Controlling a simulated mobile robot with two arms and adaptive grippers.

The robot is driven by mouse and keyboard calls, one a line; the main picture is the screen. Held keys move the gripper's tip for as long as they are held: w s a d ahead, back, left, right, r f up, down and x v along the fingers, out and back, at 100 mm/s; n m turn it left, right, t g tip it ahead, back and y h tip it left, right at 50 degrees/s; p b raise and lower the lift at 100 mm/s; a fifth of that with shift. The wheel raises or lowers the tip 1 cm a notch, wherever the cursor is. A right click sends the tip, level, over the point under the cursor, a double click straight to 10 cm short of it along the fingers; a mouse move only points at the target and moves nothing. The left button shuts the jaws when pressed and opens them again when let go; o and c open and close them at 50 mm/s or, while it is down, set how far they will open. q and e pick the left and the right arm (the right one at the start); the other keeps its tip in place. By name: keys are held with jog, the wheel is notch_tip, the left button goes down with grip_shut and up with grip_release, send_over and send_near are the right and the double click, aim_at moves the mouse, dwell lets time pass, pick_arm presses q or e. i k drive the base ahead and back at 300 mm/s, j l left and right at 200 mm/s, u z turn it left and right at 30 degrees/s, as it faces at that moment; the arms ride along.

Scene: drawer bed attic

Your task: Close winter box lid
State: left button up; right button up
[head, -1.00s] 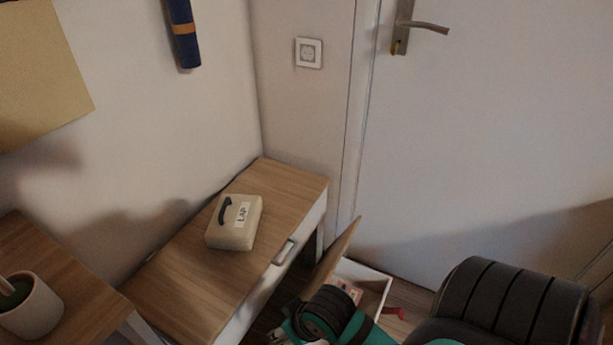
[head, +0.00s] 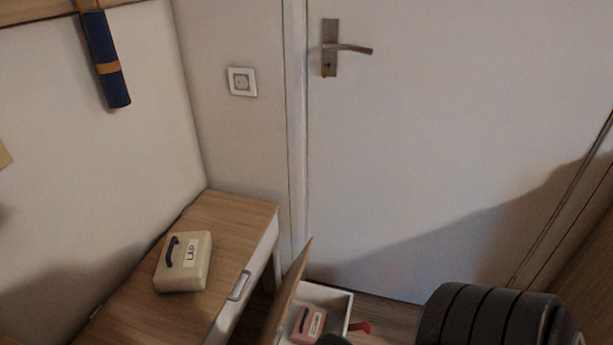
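A white open box (head: 336,296) is on the floor by the door, at the bottom centre of the head view. A wooden panel (head: 289,290), which looks like its raised lid, stands tilted at the box's left side. A pink case (head: 308,324) with a dark handle and a white label is inside the box. No "winter" label is readable, so I cannot be sure that this is the winter box. The box's near part is cut off by the frame's lower edge. Neither gripper shows; only dark parts of my arms are visible at the bottom.
A wooden-topped drawer table (head: 225,215) stands left of the box, carrying a beige case (head: 184,262) with a dark handle. A red object (head: 360,328) lies right of the box. A closed white door (head: 440,150) is behind.

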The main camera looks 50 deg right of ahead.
aim_at(271, 332)
jog(key=z, duration=1.25)
